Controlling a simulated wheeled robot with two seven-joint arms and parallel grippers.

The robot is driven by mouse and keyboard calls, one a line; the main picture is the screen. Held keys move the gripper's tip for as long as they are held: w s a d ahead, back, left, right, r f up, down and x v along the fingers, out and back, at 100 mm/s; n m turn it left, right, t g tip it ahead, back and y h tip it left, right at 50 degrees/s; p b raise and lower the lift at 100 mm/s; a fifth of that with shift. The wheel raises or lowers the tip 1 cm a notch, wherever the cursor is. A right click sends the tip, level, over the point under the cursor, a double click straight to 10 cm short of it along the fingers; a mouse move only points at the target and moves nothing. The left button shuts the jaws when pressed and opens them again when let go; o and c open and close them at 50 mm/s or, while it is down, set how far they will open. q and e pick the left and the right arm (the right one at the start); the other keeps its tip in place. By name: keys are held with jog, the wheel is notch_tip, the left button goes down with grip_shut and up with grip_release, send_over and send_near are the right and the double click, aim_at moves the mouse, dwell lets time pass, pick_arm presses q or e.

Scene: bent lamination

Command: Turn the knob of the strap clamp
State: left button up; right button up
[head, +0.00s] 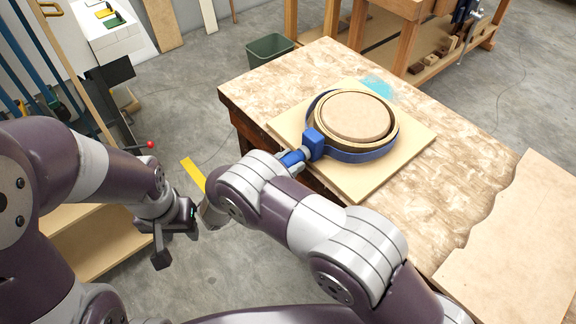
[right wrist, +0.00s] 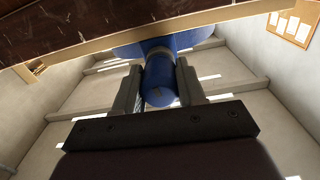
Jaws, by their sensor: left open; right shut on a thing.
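The blue strap clamp (head: 362,155) runs around a round wooden form (head: 355,115) on a light square board (head: 415,140). Its blue housing (head: 313,143) faces the table's left edge, and the blue knob (head: 291,160) sticks out from it toward my right arm. In the right wrist view the knob (right wrist: 160,82) sits between the two fingers of my right gripper (right wrist: 160,88), which is shut on it. In the head view my right arm hides most of that gripper. My left gripper (head: 176,246) is open and empty, over the floor left of the table.
The workbench (head: 270,85) has a patterned top, with a large flat wooden sheet (head: 520,240) at the right. A dark green bin (head: 270,48) stands behind it. A light wooden shelf (head: 95,240) is below my left arm. Open floor lies between.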

pick_arm(q)
jog(key=shift+f+b, duration=0.8)
jog(key=shift+f, duration=0.2)
pick_arm(e)
jog(key=shift+f+m, duration=0.1)
jog(key=shift+m, duration=1.5)
jog(key=o, duration=1.1)
jog(key=shift+c, duration=0.2)
